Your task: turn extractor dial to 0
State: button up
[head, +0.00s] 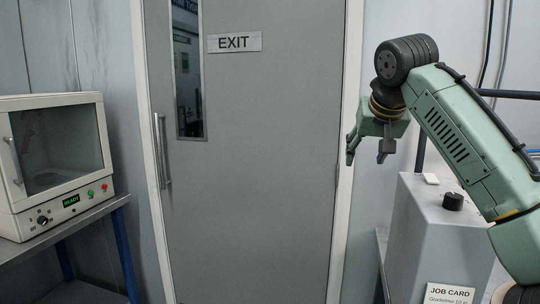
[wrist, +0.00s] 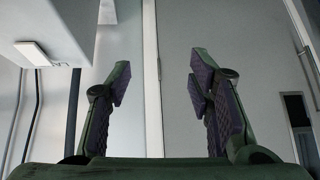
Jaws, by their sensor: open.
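A round black dial (head: 453,201) sits on the sloped top of a grey box (head: 408,240) at the right in the head view. I cannot read any marks around it, so its setting cannot be told. My gripper (head: 368,150) hangs above and to the left of the box, in front of the door's right edge, with its fingers apart and nothing between them. In the wrist view my gripper (wrist: 160,80) is also open and empty. The dial does not show clearly there.
A grey exit door (head: 260,150) stands behind. At the left, a cream oven (head: 55,160) with a small knob stands on a bench.

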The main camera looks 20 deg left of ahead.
jog(key=a+f+n+t+y+b, duration=0.1)
jog(key=a+n+y, duration=0.4)
jog(key=a, duration=1.7)
jog(key=shift+w+f+n+t+y, duration=0.15)
jog(key=shift+f+n+t+y, duration=0.25)
jog(key=shift+f+t+y, duration=0.1)
jog(key=shift+a, duration=0.1)
